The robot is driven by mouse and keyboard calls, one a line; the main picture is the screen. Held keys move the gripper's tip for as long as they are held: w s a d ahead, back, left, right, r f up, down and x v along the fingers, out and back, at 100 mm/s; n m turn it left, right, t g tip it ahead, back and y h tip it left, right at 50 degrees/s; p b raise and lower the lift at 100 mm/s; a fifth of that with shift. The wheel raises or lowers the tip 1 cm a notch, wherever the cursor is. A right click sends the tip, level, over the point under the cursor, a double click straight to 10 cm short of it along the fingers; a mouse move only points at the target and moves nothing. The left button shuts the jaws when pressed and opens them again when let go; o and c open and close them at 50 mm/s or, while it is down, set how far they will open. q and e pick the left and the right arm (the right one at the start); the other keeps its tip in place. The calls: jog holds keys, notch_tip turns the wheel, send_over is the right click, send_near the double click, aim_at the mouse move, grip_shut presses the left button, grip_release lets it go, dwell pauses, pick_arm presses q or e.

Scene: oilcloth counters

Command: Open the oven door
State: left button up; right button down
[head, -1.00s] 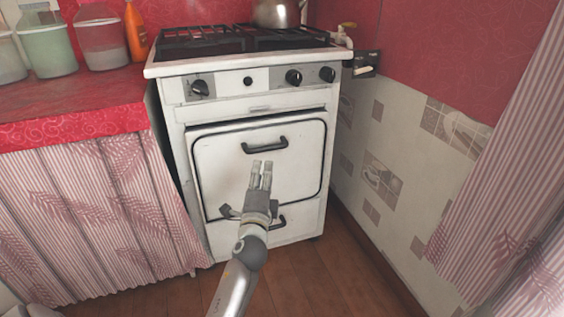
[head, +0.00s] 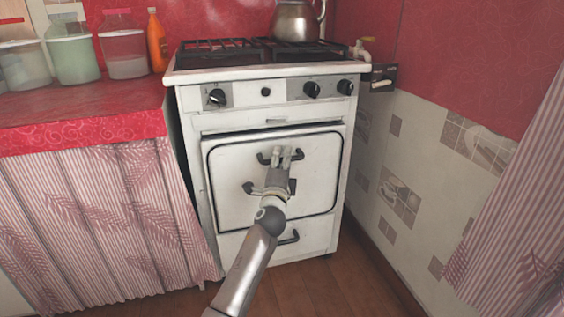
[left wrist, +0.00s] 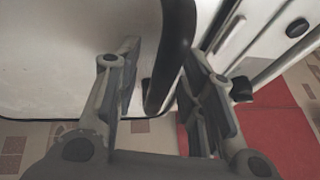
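The white oven door (head: 228,185) with a dark rim is on the front of the stove and looks shut. Its black bar handle (head: 263,158) runs across the upper door, partly hidden by my left gripper (head: 287,154). My left gripper is in front of the handle with its fingers apart. In the left wrist view the handle (left wrist: 176,45) shows between the two open fingers, not visibly clamped. My right gripper is not in view.
A lower black handle (head: 289,238) is on the panel below the door. A kettle (head: 296,20) stands on the stove top. A red counter (head: 80,115) with a striped curtain is at left, and a tiled wall (head: 405,165) at right. Wooden floor lies in front.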

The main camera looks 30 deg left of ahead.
pick_arm(q)
jog(key=shift+c, duration=0.2)
grip_shut()
jog(key=shift+s+f, duration=0.1)
